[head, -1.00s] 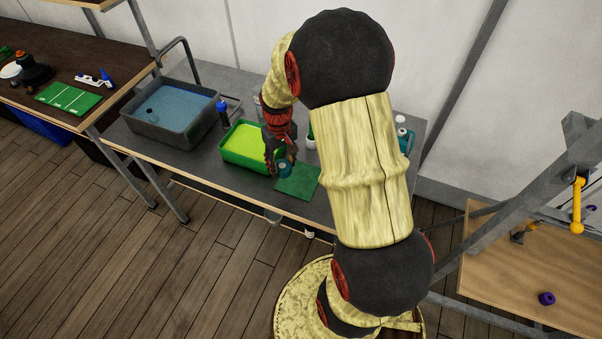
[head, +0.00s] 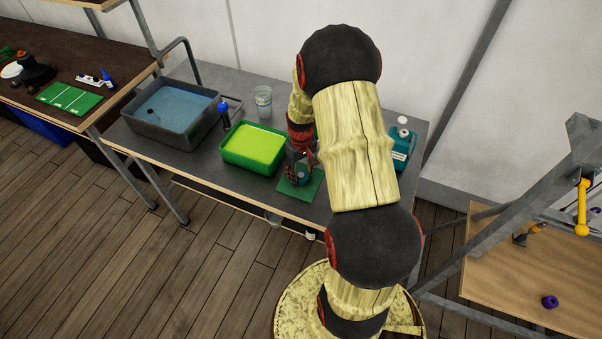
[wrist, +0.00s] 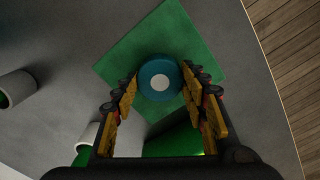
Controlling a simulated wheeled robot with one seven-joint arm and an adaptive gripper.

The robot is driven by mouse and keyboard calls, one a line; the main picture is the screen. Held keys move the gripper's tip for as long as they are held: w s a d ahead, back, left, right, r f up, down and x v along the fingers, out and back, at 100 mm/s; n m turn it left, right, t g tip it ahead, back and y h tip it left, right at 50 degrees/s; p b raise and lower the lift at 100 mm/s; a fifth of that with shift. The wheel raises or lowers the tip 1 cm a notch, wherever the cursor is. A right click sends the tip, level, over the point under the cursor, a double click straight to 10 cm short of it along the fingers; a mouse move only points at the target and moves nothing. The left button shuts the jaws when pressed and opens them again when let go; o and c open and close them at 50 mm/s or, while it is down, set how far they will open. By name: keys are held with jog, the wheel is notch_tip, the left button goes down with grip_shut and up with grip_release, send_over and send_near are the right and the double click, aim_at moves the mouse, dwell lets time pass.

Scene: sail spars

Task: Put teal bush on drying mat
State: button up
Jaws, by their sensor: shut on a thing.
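The teal bush (head: 303,181) is a short round piece. In the wrist view the teal bush (wrist: 156,67) shows a pale round centre and sits between the fingertips. My gripper (head: 299,172) is shut on it; in the wrist view the gripper's fingers (wrist: 161,86) flank it on both sides. The drying mat (head: 289,188) is a flat green square on the grey table, and it also shows in the wrist view (wrist: 195,45). The bush is over the mat, inside its edges. I cannot tell whether it touches the mat.
A green tub (head: 229,159) with lime contents stands just left of the mat. Further left are a blue bottle (head: 225,115), a clear glass (head: 263,102) and a grey basin (head: 150,131) of blue liquid. A teal container (head: 402,147) stands at the right.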

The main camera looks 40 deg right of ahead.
jog(key=shift+f, duration=0.15)
jog(key=o, duration=1.3)
jog(key=shift+r, duration=0.2)
